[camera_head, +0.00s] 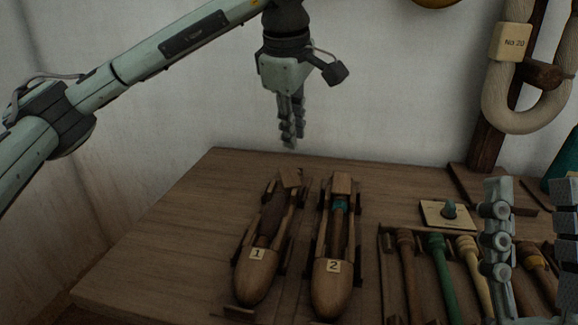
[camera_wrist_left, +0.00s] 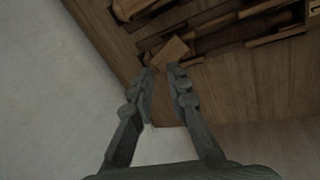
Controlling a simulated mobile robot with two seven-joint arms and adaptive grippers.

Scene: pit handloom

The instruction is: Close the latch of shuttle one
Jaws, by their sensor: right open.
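Shuttle one (camera_head: 256,280), a wooden boat shape with a "1" label, lies on the left of the table. A small wooden block, its latch (camera_head: 290,179), sits at its far end, turned at an angle to the body. It also shows in the left wrist view (camera_wrist_left: 169,52), just beyond the fingertips. My left gripper (camera_head: 290,143) points down above and behind that end, apart from the latch. Its fingers show parted and empty in the left wrist view (camera_wrist_left: 162,72). My right gripper (camera_head: 531,235) is open at the right edge, over the rack of handles.
Shuttle two (camera_head: 331,289), with a teal piece inside and its block in line with the body, lies close on the right. Several coloured handles (camera_head: 441,276) lie in a rack further right. A small plate with a knob (camera_head: 447,213) is behind them. The table's left part is clear.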

